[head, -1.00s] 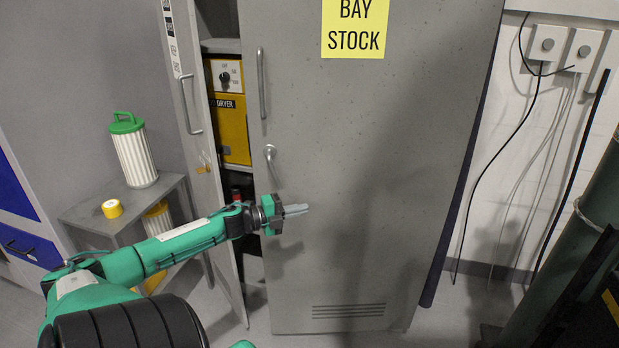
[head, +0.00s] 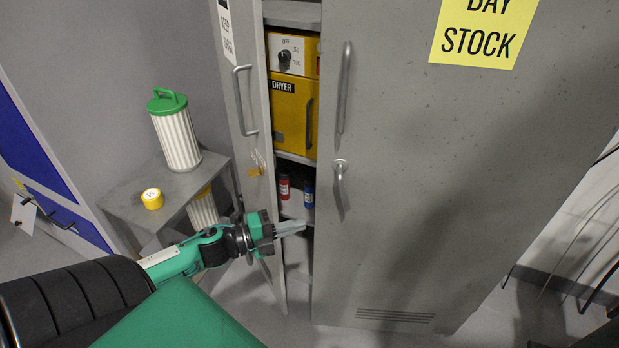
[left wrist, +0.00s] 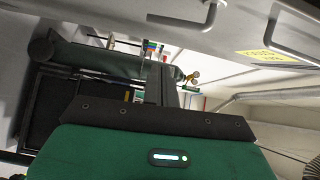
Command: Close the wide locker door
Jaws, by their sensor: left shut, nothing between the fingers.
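The wide locker door (head: 420,190) is a tall grey metal panel with a yellow "STOCK" sign (head: 484,40), a long bar handle (head: 344,88) and a smaller latch handle (head: 340,172) near its left edge. It stands ajar, with the locker's inside showing to its left. My left gripper (head: 300,226) is shut and empty, in front of the gap, its tips just short of the door's left edge in the picture. I cannot tell whether it touches the door. In the left wrist view, grey panels with a handle (left wrist: 180,21) cross the top. My right gripper is not in view.
The narrow door (head: 238,100) stands open on the left. Inside the locker are a yellow dryer box (head: 290,120) and red (head: 284,187) and blue (head: 308,192) cans. A grey side table (head: 130,190) holds a green-topped filter (head: 175,135) and a yellow roll (head: 152,198).

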